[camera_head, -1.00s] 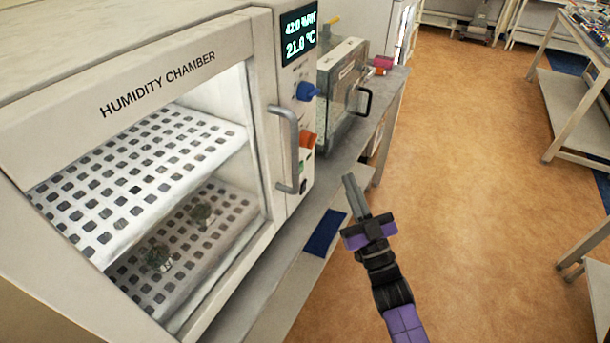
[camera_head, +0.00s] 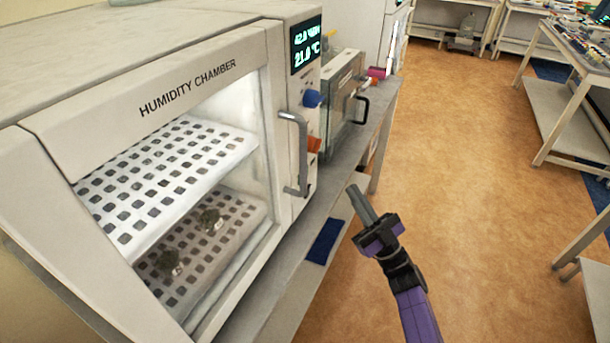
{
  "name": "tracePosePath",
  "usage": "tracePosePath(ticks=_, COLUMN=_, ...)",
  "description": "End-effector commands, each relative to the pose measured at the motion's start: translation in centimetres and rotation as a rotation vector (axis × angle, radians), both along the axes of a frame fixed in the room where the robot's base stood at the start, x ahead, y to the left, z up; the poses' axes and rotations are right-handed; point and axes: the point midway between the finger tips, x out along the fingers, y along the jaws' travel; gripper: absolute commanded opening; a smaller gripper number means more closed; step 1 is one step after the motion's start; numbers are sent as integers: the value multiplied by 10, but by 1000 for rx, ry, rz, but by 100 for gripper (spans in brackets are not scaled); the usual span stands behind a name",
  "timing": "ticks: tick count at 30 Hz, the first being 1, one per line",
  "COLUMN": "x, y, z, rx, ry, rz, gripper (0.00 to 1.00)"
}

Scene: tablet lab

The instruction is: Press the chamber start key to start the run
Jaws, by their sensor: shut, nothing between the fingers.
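The humidity chamber (camera_head: 188,88) stands at the left with its door closed. Its narrow control panel (camera_head: 309,80) is on the right side of the front, with a lit display (camera_head: 306,45) reading about 21.0 °C. I cannot clearly make out the start key on the panel. My gripper (camera_head: 354,190) is shut and empty. It is in front of and to the right of the panel, apart from it, with its fingers pointing up and left.
The chamber's door handle (camera_head: 300,152) juts out left of the knobs. A smaller glass-fronted device (camera_head: 343,100) stands behind. The floor (camera_head: 450,140) at right is clear.

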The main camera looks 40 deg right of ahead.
Motion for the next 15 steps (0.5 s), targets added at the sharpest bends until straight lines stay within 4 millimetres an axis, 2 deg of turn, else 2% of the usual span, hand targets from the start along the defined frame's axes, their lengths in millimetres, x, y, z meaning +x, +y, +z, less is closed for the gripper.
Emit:
tracePosePath(ticks=7, x=9, y=4, z=0, rx=0, ry=-2, rz=3, gripper=0)
tracePosePath(ticks=15, x=42, y=15, z=-1, rx=0, ry=-2, rz=2, gripper=0)
